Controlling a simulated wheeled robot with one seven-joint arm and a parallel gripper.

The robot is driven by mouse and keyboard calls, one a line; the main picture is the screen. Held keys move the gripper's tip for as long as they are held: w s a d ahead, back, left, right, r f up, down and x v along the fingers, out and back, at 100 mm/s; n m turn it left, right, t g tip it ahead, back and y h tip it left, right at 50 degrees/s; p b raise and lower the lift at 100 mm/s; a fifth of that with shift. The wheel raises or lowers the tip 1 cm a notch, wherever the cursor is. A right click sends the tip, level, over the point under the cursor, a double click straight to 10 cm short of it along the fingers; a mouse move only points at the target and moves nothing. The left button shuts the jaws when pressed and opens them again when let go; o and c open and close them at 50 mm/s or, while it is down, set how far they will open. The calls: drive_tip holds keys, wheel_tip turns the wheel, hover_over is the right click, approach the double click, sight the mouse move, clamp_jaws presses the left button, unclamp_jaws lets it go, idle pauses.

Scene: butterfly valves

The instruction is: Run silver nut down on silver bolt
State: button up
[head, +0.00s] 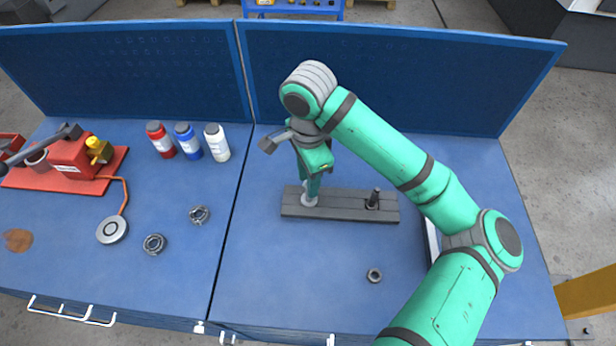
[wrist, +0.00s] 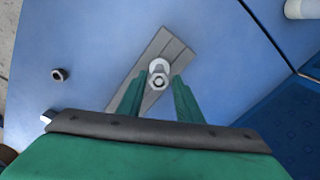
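The silver bolt stands upright at the left end of a dark grey block (head: 340,214) in the head view. In the wrist view a silver nut (wrist: 159,82) sits around the silver bolt (wrist: 158,83), above a pale round flange. How far down the nut sits is hard to tell. My gripper (head: 311,190) points down over this end of the block and hides most of the bolt in the head view. In the wrist view my gripper's fingers (wrist: 159,84) stand on either side of the nut, apart, with small gaps showing.
A dark bolt (head: 373,199) stands at the block's right end. A loose dark nut (head: 374,275) lies in front on the blue table. Red, blue and white bottles (head: 217,142) stand at the back left. A blue panel (head: 400,80) closes off the back.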

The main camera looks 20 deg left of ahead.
drive_tip(key=n, duration=1.1)
drive_tip(key=shift+d+n, duration=0.15)
drive_tip(key=shift+n, duration=0.25)
drive_tip(key=n, duration=0.4)
drive_tip(key=shift+s, duration=0.1)
drive_tip(key=n, duration=0.4)
drive_tip(key=shift+d, duration=0.1)
clamp_jaws()
